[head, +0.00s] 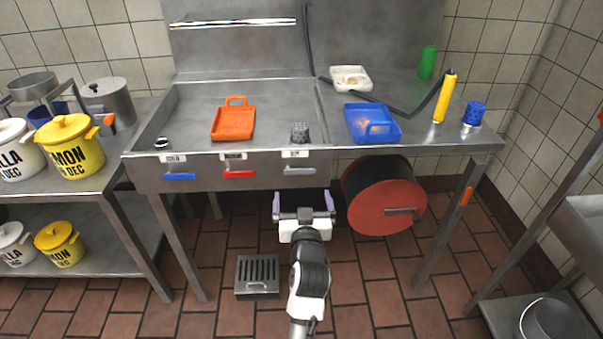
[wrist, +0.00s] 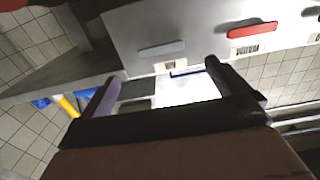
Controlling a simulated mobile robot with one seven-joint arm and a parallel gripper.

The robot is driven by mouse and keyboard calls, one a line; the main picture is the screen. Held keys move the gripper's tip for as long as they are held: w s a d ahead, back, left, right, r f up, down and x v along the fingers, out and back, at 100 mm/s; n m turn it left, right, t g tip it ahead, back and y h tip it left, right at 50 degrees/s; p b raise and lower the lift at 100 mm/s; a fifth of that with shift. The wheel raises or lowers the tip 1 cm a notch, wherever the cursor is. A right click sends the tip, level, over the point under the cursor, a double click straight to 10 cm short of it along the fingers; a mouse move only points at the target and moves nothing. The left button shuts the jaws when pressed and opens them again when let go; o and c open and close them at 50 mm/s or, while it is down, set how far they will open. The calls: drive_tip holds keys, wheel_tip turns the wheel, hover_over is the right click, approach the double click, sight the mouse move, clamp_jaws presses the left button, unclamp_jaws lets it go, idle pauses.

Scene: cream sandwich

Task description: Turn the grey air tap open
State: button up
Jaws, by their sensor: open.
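The grey air tap (head: 300,171) is a flat lever lying level on the front panel of the steel sink, under a small white label. It also shows in the wrist view as a grey bar (wrist: 161,48), just beyond the fingertips. My gripper (head: 303,200) is open and empty, below and in front of the grey tap, with its two purple fingers spread apart. In the wrist view the gripper (wrist: 162,72) has the grey bar roughly between its finger lines, apart from both fingers.
A red tap (head: 239,174) and a blue tap (head: 180,177) sit to the left on the same panel. A red hose reel (head: 386,195) hangs under the counter, close on the right. A floor drain (head: 257,275) lies below. Space directly before the panel is clear.

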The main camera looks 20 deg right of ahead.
sight(300, 173)
drive_tip(key=p+x, duration=0.2)
drive_tip(key=x, duration=0.7)
drive_tip(key=shift+w, duration=0.15)
drive_tip(key=shift+c, duration=0.4)
drive_tip(key=c, duration=1.3)
